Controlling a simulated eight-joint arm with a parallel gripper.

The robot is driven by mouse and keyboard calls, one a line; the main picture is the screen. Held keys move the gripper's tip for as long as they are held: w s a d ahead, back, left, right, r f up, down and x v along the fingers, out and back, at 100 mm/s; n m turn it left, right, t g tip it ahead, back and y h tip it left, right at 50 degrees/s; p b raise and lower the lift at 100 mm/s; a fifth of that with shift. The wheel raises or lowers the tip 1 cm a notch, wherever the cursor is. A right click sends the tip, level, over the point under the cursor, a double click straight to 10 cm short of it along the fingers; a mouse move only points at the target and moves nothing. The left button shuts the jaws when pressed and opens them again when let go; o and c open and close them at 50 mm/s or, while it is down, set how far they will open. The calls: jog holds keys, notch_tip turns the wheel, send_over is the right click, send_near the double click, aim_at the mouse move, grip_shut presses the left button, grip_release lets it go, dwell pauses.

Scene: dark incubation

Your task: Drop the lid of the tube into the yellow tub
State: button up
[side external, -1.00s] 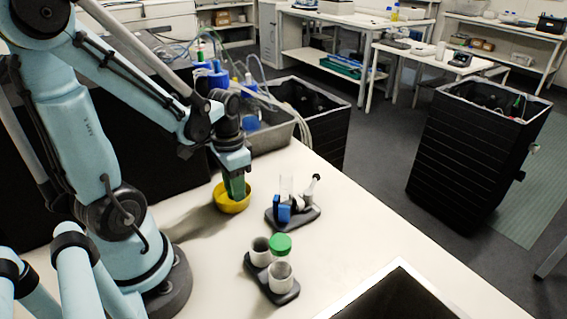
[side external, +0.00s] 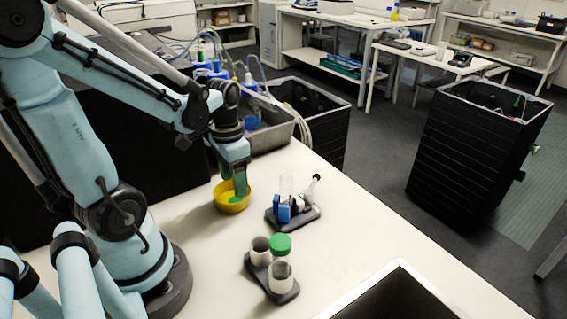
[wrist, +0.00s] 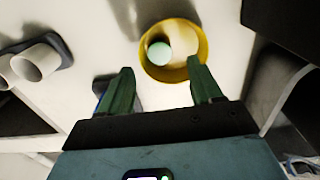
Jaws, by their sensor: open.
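The yellow tub (side external: 231,205) stands on the white bench, and it also shows in the wrist view (wrist: 150,72). A round pale green lid (wrist: 159,53) shows inside the tub's rim, touching no finger. My gripper (wrist: 161,78) is open and empty, with its green fingers apart at the tub's near edge in the wrist view. In the side view my gripper (side external: 238,190) is over the tub, and its fingers partly hide the inside. A clear upright tube (side external: 286,186) without a lid stands in a small dark holder (side external: 309,214) to the tub's right.
A grey basin (side external: 270,136) with hoses lies behind the tub. A dark-topped tray (side external: 395,300) is at the front. The bench right of the racks is clear.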

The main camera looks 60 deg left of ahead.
notch_tip(320, 180, up, 10)
dwell(0.6)
jog(key=shift+f, duration=0.1)
jog(key=shift+f, duration=5.85)
jog(key=shift+f, duration=0.15)
jog(key=shift+r, duration=3.05)
jog(key=w+d+r+n, duration=0.1)
jog(key=w+d+r, duration=0.7)
jog(key=w+d, duration=0.2)
jog(key=shift+d+r, duration=0.35)
jog(key=shift+d, duration=0.05)
